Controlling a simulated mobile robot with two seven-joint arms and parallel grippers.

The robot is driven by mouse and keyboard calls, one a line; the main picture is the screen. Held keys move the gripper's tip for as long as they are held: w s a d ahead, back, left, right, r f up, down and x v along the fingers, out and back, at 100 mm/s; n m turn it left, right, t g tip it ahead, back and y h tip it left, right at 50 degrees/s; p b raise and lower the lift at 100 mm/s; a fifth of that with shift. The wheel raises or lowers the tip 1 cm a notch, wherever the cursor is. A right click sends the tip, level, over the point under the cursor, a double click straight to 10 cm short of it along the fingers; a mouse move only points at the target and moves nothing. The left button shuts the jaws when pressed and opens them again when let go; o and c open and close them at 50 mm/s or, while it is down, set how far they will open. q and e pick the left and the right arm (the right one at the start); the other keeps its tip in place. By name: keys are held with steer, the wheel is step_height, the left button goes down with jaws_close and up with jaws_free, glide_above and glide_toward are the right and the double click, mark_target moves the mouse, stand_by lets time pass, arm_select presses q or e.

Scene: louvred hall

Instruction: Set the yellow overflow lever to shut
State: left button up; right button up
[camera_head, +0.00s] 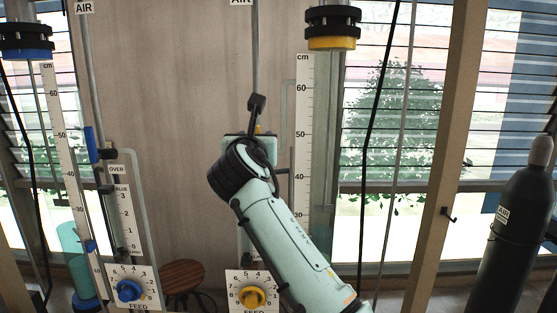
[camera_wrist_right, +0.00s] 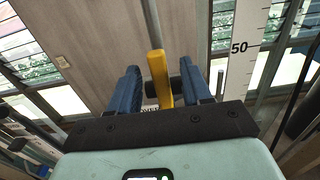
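The yellow overflow lever (camera_wrist_right: 160,80) shows in the right wrist view as an upright yellow bar in front of a grey pipe. My right gripper (camera_wrist_right: 163,84) is open, with one blue finger on each side of the lever. A gap shows between the lever and each finger. In the head view my right arm comes up from the lower right, and its wrist hides the lever and the gripper's fingertips. A lettered plate behind the lever is mostly hidden in the wrist view. My left gripper is not in view.
A yellow FEED dial (camera_head: 252,298) sits below my right wrist. A scale (camera_head: 304,120) and a yellow-ringed column cap (camera_head: 332,42) stand to the right. At left are a blue lever (camera_head: 91,145) and blue FEED dial (camera_head: 129,290). A wooden post (camera_head: 447,150) and dark cylinder (camera_head: 518,225) stand far right.

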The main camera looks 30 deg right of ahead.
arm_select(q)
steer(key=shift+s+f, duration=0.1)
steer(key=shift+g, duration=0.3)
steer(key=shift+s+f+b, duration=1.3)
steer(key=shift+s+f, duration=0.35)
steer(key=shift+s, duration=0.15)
arm_select(e)
steer(key=v, duration=0.7)
